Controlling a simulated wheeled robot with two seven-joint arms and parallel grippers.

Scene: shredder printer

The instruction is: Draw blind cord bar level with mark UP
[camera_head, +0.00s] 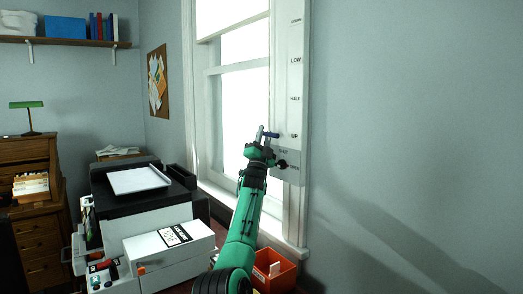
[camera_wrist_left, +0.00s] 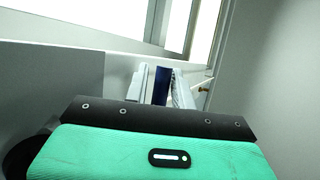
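The blue cord bar (camera_head: 270,134) is at my left gripper (camera_head: 264,138), by the right side of the window. In the head view it sits at about the height of the mark UP (camera_head: 295,134) on the white window trim. In the left wrist view the bar (camera_wrist_left: 162,84) stands between the two fingers of my left gripper (camera_wrist_left: 161,88), which appear closed on it. The cord itself is too fine to make out. The blind (camera_head: 225,14) covers the top of the window. My right gripper is not in view.
The marks HALF (camera_head: 295,98) and LOW (camera_head: 296,60) are higher on the trim. A grey plate with a dark knob (camera_head: 282,163) is just below UP. A printer (camera_head: 150,200), a white machine (camera_head: 170,250) and an orange bin (camera_head: 272,270) stand below the window.

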